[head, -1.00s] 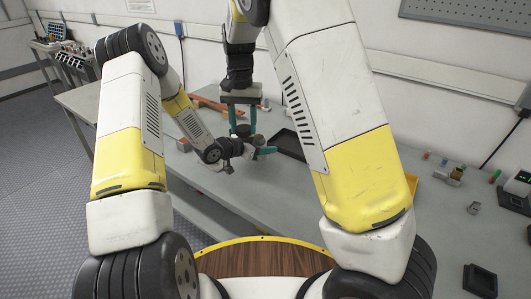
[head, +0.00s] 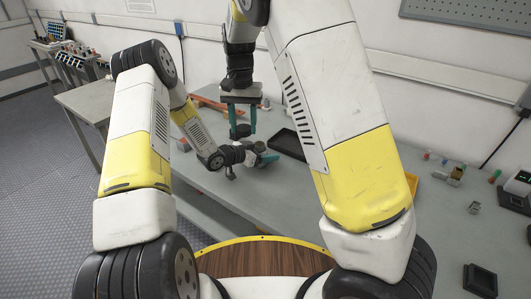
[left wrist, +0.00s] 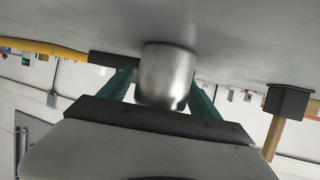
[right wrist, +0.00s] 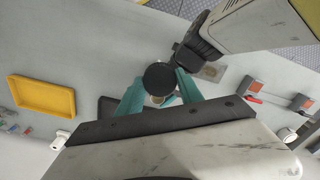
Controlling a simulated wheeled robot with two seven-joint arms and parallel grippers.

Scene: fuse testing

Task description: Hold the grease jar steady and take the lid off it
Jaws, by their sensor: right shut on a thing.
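The grease jar, a silver metal cylinder (left wrist: 167,75), stands on the table between the teal fingers of my left gripper (left wrist: 163,88) in the left wrist view. These fingers are apart, one on each side; contact is not clear. In the head view my left gripper (head: 262,157) is low over the table, just below my right gripper (head: 242,130). In the right wrist view my right gripper (right wrist: 158,90) points down and is shut on the round black lid (right wrist: 159,76). Whether the lid is clear of the jar is hidden.
A black tray (head: 287,145) lies right of the grippers on the grey table. A yellow tray (right wrist: 42,97) stands farther off in the right wrist view. Small coloured parts and a dark square holder (head: 480,281) are at the right.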

